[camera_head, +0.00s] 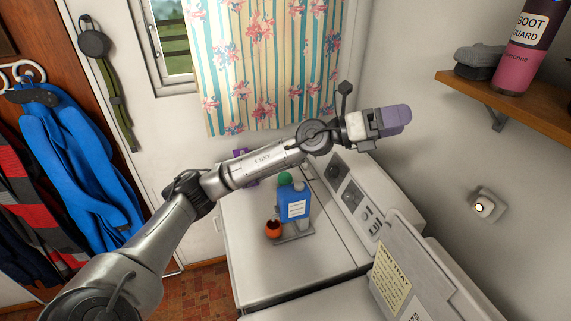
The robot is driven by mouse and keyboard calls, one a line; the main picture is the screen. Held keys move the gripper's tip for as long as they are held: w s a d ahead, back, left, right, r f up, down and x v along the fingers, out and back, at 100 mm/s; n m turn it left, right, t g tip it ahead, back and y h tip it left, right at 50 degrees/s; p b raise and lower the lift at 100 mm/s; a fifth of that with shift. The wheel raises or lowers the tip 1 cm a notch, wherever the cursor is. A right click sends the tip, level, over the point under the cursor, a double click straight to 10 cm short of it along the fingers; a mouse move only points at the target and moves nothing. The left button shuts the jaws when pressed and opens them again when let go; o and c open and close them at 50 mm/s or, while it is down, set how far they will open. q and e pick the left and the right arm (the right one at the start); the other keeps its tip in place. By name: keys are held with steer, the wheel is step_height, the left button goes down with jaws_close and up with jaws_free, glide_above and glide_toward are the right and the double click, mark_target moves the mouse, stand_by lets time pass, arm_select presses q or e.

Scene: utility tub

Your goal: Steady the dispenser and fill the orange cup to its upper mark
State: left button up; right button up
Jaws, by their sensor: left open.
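The dispenser (293,207) is a blue bottle with a white label and a green part on top. It stands upright on a grey base on the white machine top. The small orange cup (272,230) is at the dispenser's lower left, with a dark inside; its marks and fill level are too small to read. My left gripper (397,119), with purple fingers, is open and empty, up and to the right of the dispenser, away from it. My left forearm crosses the view above the dispenser. My right gripper does not show.
The white machine (255,265) has a raised control panel (358,192) along its right. A purple thing (241,154) is partly hidden behind my left arm. A shelf (515,105) holds a pink bottle (516,60) at upper right. A curtain (262,70) hangs behind.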

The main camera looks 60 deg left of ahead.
arm_select(q)
step_height(320, 180, down, 7)
steer(key=a+m+g+y, duration=0.2)
steer(key=m+g, duration=0.2)
steer(key=g, duration=0.1)
arm_select(e)
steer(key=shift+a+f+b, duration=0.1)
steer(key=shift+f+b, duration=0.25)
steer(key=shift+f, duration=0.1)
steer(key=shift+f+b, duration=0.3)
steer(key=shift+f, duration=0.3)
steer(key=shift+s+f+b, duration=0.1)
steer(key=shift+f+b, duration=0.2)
steer(key=shift+b, duration=0.25)
arm_select(q)
steer(key=n+g+y, duration=0.1)
steer(key=g+y, duration=1)
steer(key=g, duration=0.2)
glide_above(285, 191)
step_height(285, 191, down, 14)
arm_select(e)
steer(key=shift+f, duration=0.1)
arm_select(q)
step_height(285, 191, down, 13)
steer(key=shift+f, duration=0.1)
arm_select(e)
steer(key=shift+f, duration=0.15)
